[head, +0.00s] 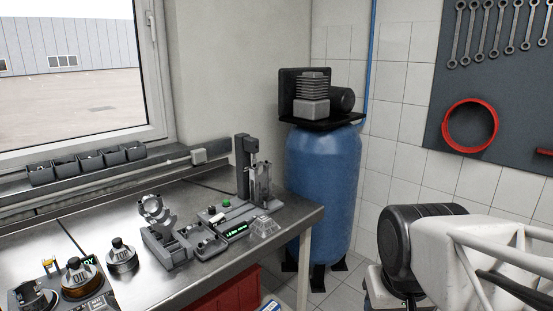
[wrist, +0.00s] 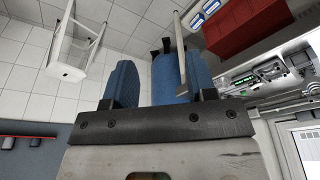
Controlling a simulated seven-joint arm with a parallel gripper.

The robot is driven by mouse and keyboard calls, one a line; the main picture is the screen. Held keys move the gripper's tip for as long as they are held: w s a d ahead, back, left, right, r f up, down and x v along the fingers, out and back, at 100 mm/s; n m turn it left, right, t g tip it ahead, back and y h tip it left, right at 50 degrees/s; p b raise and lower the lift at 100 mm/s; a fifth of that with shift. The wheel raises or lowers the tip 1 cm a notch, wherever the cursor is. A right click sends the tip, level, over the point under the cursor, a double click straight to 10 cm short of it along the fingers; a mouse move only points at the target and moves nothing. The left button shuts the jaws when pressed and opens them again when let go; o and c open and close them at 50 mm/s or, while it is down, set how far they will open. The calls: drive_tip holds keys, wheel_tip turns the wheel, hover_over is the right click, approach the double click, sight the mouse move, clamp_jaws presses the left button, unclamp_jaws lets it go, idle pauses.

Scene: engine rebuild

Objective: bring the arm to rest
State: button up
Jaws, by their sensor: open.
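My gripper (wrist: 160,68) shows in the wrist view, with its two blue-faced fingers apart above a dark bolted bar. The space between the fingers appears empty, with the blue tank behind it. The gripper cannot be made out in the head view. The steel workbench (head: 190,275) stands at the left of the head view, away from the right side.
A blue tank (head: 322,185) with a compressor on top stands beyond the bench's right end. The bench carries a grey fixture (head: 170,245), a small press (head: 245,170) and oil cans (head: 122,255). A red cabinet (wrist: 245,27) sits under the bench.

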drive_tip(key=shift+s+d+f, duration=0.1)
drive_tip(key=shift+s+f, duration=0.2)
drive_tip(key=shift+s, duration=0.3)
drive_tip(key=shift+s+f, duration=0.25)
drive_tip(key=shift+s, duration=0.3)
